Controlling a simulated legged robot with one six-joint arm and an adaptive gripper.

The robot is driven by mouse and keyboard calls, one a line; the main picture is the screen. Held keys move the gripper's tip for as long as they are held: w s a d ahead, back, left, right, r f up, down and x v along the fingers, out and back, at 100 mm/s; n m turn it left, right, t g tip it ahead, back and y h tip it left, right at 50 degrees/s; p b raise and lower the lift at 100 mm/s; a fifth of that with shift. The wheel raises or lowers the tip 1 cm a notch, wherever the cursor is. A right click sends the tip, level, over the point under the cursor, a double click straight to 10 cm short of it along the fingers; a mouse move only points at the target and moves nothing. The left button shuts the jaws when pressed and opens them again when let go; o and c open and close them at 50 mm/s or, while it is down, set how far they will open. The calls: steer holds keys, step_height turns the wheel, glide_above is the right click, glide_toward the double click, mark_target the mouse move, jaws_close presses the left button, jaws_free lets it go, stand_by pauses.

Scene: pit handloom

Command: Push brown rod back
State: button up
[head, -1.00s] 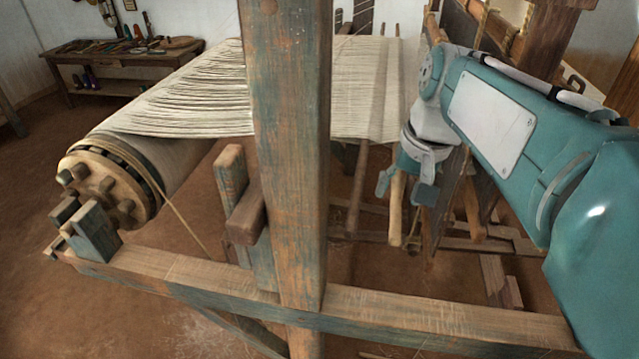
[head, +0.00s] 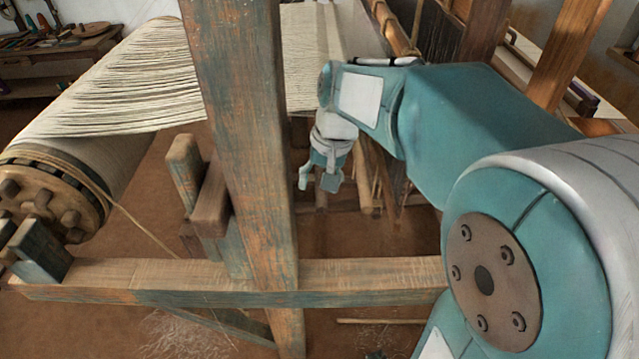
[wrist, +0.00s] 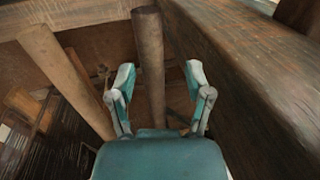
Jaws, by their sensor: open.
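A brown rod (wrist: 149,60) with a rounded end shows in the wrist view. It runs from the top middle down between my two finger tips in the picture, and its lower part is hidden behind my gripper's body. My gripper (wrist: 160,85) is open, with one finger on each side of the rod. I cannot tell whether either finger touches it. A lighter brown rod (wrist: 65,78) slants to the left of it. In the head view my gripper (head: 319,181) hangs just right of the thick wooden post, below the warp, and largely hides the rod there.
The weathered post (head: 240,130) and the long lower beam (head: 350,275) of the loom stand in front. The cream warp (head: 150,85) runs from the roller (head: 50,195) at left. A thick dark beam (wrist: 245,75) lies close on the right in the wrist view.

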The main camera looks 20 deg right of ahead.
steer(key=shift+a+f, duration=0.15)
steer(key=shift+f, duration=0.3)
steer(key=shift+d, duration=0.75)
steer(key=shift+c, duration=1)
jaws_close()
steer(key=a, duration=0.3)
steer(key=shift+w+f, duration=0.1)
steer(key=shift+w, duration=0.3)
steer(key=shift+a, duration=0.1)
